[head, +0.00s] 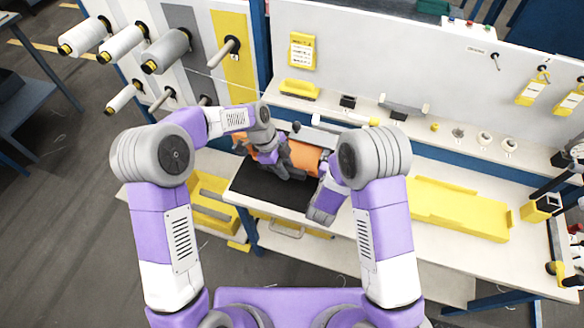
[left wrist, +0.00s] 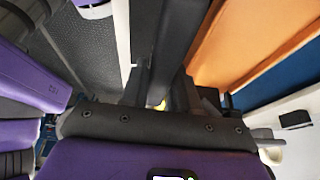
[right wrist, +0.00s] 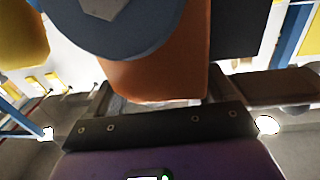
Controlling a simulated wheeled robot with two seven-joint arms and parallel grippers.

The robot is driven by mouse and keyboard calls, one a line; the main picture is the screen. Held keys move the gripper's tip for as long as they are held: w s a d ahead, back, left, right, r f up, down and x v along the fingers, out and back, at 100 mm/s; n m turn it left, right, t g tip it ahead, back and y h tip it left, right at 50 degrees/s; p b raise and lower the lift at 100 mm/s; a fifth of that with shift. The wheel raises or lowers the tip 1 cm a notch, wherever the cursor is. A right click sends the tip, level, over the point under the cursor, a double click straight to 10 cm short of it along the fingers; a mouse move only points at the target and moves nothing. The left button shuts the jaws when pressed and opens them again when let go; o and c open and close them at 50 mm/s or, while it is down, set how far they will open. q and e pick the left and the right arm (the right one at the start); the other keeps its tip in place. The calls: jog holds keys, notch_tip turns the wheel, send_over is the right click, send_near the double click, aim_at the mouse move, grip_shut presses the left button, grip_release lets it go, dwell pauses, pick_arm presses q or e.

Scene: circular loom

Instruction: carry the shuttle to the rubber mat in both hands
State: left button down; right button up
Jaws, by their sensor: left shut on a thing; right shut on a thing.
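The orange shuttle (head: 304,157) is over the far right part of the black rubber mat (head: 262,186) in the head view; I cannot tell whether it touches the mat. My left gripper (head: 284,168) is shut on its left side. In the left wrist view, the fingers (left wrist: 162,85) are close together beside the orange body (left wrist: 245,45), and what they grip is mostly hidden. My right gripper is shut on the shuttle's right end; its fingers (right wrist: 155,100) are either side of the orange body (right wrist: 155,75) in the right wrist view. My right forearm partly hides that end.
A shelf (head: 455,138) with small parts runs behind the mat. A yellow tray (head: 455,208) lies to the right on the white bench. Spools on pegs (head: 120,42) stand out at the left. The mat's near left part is bare.

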pick_arm(q)
jog(key=shift+s+f, duration=0.15)
jog(key=shift+f, duration=0.05)
pick_arm(e)
jog(key=shift+d, duration=0.15)
